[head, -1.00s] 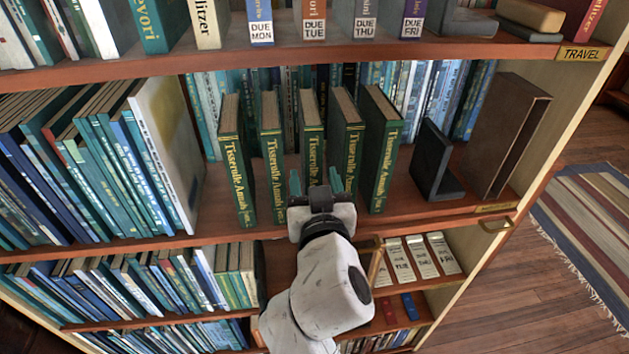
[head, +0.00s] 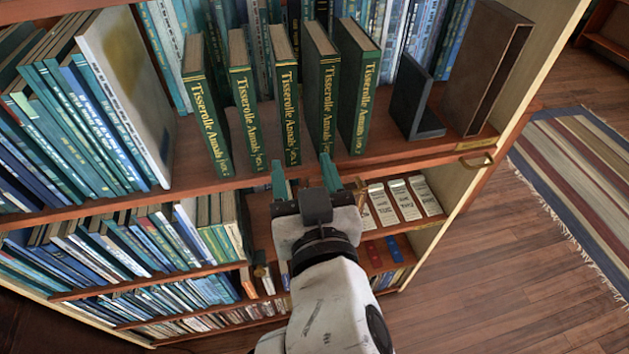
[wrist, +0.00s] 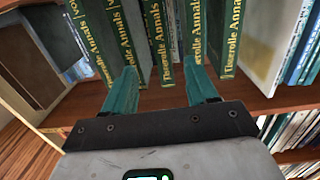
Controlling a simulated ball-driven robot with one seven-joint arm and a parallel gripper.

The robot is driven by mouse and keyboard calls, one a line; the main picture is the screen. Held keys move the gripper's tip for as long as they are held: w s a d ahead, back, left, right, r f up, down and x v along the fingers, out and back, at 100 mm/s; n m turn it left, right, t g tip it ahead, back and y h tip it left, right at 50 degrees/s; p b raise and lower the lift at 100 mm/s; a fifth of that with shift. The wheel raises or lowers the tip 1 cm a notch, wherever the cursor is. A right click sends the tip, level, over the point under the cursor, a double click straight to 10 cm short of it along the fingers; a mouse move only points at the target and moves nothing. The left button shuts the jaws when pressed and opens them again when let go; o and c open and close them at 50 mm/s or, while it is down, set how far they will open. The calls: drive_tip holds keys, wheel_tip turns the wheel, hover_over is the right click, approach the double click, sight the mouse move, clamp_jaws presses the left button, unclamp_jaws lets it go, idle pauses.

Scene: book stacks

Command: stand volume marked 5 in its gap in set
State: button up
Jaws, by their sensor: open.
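Several dark green "Tisserolle Annals" volumes (head: 287,105) stand in a row on the middle shelf, gold-lettered spines facing out. They also show in the wrist view (wrist: 157,40). Narrow spaces separate them. The rightmost volume (head: 360,95) stands close beside its left neighbour (head: 320,95). The numbers at the spine feet are too small to read, so I cannot tell which is volume 5. My gripper (head: 304,165) is open and empty, its teal fingers in front of the shelf edge, below the spines of the middle volumes. It shows in the wrist view (wrist: 160,72) too.
A black bookend (head: 415,100) and a brown slipcase (head: 488,65) stand right of the row. A large pale book (head: 125,95) and leaning blue books flank it on the left. More books fill the back and the lower shelves. Floor (head: 510,270) is open at right.

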drive_tip(key=shift+s, duration=0.1)
drive_tip(key=s+d+f+m+g+h, duration=0.1)
drive_tip(key=s+d+f+g+h, duration=0.25)
drive_tip(key=d+f, duration=0.75)
drive_tip(key=s+d+f+m+g+h, duration=0.2)
drive_tip(key=d+f+g, duration=0.3)
drive_tip(key=d+f, duration=0.6)
drive_tip(key=s+d+f+g, duration=0.3)
drive_tip(key=s+d+f, duration=0.1)
drive_tip(key=s, duration=0.5)
drive_tip(key=s+d+f+g+y, duration=0.1)
drive_tip(key=s+d+f+g, duration=0.3)
drive_tip(key=s+f, duration=0.2)
drive_tip(key=s, duration=0.2)
drive_tip(key=shift+s, duration=0.4)
